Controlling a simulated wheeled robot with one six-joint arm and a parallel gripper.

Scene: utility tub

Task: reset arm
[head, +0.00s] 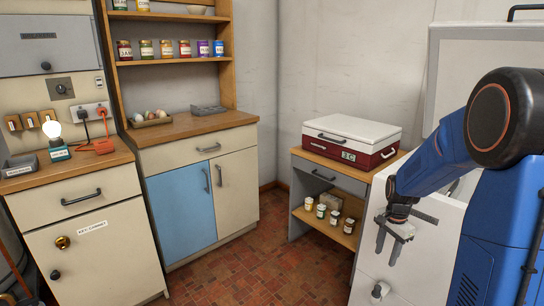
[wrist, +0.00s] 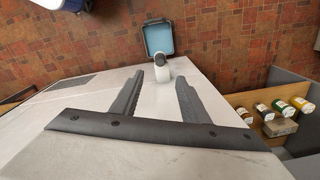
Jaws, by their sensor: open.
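My gripper (head: 388,256) hangs at the end of my blue arm on the right of the head view, pointing downward in front of a white panel (head: 375,255). Its two fingers are apart with nothing between them. In the wrist view my gripper (wrist: 158,82) shows two dark, spread fingers over a pale surface (wrist: 110,148). A white knob-like piece with a dark top (wrist: 161,62) shows just beyond the fingertips, apart from them.
A red-and-white cooler box (head: 350,142) stands on a wooden shelf unit left of my arm, with small jars (head: 321,211) below. A light-blue square container (wrist: 159,36) shows beyond the fingers. The tiled floor (head: 270,250) is clear between the cabinets.

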